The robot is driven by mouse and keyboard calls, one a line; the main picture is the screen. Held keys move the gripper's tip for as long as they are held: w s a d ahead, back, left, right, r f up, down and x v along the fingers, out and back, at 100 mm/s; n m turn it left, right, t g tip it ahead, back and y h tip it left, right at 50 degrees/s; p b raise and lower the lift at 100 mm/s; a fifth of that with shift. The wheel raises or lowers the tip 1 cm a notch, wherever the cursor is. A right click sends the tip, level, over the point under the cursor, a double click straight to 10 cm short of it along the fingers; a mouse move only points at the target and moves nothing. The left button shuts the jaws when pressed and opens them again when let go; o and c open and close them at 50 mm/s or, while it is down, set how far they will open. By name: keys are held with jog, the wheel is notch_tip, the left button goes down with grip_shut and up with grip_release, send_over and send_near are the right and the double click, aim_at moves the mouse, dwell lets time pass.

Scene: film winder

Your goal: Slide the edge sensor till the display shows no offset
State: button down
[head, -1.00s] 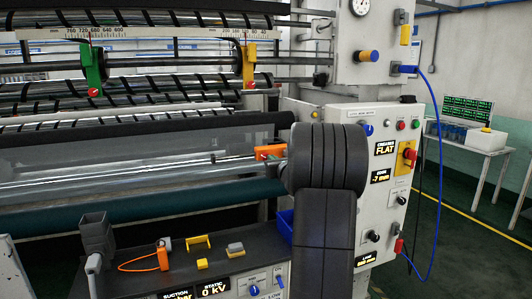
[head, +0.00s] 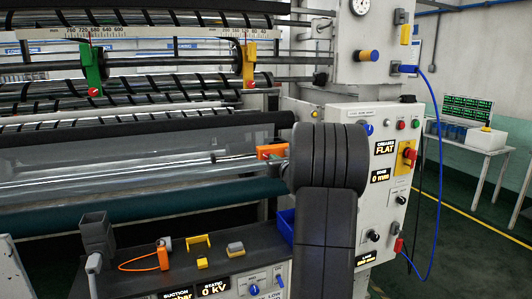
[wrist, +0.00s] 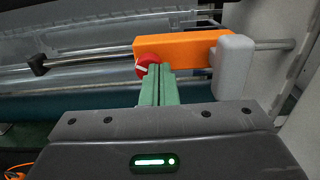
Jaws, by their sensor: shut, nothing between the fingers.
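The edge sensor, an orange block (wrist: 180,46) with a red knob (wrist: 147,64) and a light grey end piece (wrist: 232,66), sits on a horizontal metal rod in the wrist view. Its orange part also shows in the head view (head: 270,151), just left of my dark arm. The display (head: 380,175) on the machine's right panel reads 0 mm. My gripper (wrist: 156,70) has its green fingers shut together with nothing between them. The fingertips are right at the red knob, below the orange block; I cannot tell whether they touch it. In the head view my arm hides the gripper.
A green holder (head: 93,66) and a yellow holder (head: 248,64) hang at the upper rail. The control panel (head: 385,140) stands close to the right of my arm. Below, a dark shelf (head: 135,255) carries small parts. A blue cable (head: 434,160) hangs at the right.

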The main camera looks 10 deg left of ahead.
jog(key=shift+a+f, duration=0.1)
jog(key=shift+f, duration=0.05)
jog(key=shift+s+a+b, duration=0.85)
jog(key=shift+s+a, duration=0.05)
jog(key=shift+a, duration=0.3)
jog(key=shift+d, duration=0.1)
jog(key=b+v, duration=0.2)
jog(key=v, duration=0.7)
jog(key=shift+s+d+b, duration=0.2)
jog(key=shift+s+b, duration=0.05)
jog(key=shift+b, duration=0.1)
jog(key=p+x, duration=0.2)
jog(key=x, duration=0.6)
jog(key=shift+w+a, duration=0.25)
jog(key=shift+w, duration=0.05)
